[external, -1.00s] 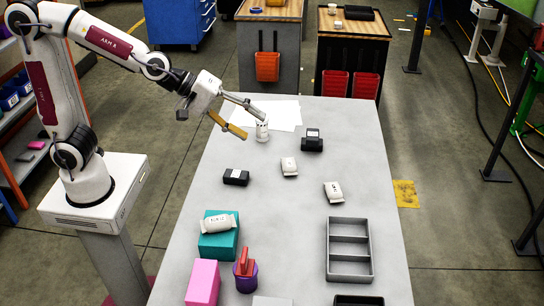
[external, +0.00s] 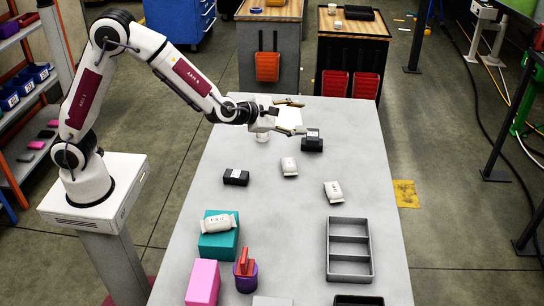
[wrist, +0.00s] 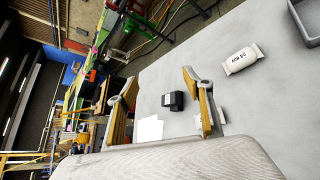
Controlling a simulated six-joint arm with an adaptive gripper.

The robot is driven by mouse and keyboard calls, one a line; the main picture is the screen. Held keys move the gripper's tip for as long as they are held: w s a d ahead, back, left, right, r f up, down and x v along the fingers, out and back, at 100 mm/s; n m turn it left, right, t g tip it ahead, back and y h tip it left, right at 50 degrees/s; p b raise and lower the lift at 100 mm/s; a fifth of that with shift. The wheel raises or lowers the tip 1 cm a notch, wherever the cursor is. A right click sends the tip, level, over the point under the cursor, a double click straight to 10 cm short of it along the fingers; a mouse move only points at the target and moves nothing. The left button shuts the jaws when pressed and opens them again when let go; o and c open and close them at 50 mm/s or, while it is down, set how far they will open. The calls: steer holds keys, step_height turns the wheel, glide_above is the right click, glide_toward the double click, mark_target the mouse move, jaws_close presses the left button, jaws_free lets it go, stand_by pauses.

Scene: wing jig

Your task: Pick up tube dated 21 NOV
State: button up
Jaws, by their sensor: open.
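Several white tubes with printed labels are in the external view. One white tube (external: 289,167) lies mid-table, another (external: 333,192) lies nearer the grey tray, and a third (external: 219,223) lies on a teal box. A white item (external: 263,138) at the paper is partly hidden by my arm. My gripper (external: 298,117) is open and empty above the far part of the table, near a black box. In the wrist view its yellow-padded fingers (wrist: 160,80) are spread apart. A white tube (wrist: 242,60) there has a label with "NOV"; I cannot read its day surely.
A black box (external: 312,144) stands below my gripper and another (external: 236,178) lies to the left. A grey divided tray (external: 350,273), teal box (external: 220,246), pink box (external: 203,283) and purple cup (external: 246,283) occupy the near end. The mid-table between is mostly clear.

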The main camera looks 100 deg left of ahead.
steer(key=s+a+f+n+g+y, duration=0.4)
steer(key=a+f+n+y, duration=0.2)
steer(key=a+f+n, duration=0.55)
steer(key=s+a+f+n+g+y, duration=0.1)
steer(key=s+a+f+n+g, duration=0.1)
steer(key=s, duration=0.1)
steer(key=s+a+f+n+g+y, duration=0.1)
steer(key=s+a+f+n+g, duration=0.1)
steer(key=s+n, duration=0.1)
steer(key=s+a+f+n+g+y, duration=0.1)
steer(key=s+a+f+n+y, duration=0.1)
steer(key=s+f, duration=0.1)
steer(key=shift+s+f+n+g, duration=0.1)
steer(key=shift+s+n+g, duration=0.2)
steer(key=shift+n+g, duration=0.1)
steer(key=shift+s+a+f+n+g, duration=0.1)
steer(key=shift+s+f+n+g, duration=0.15)
steer(key=shift+s, duration=0.2)
steer(key=shift+a, duration=1.3)
steer(key=shift+a, duration=2.6)
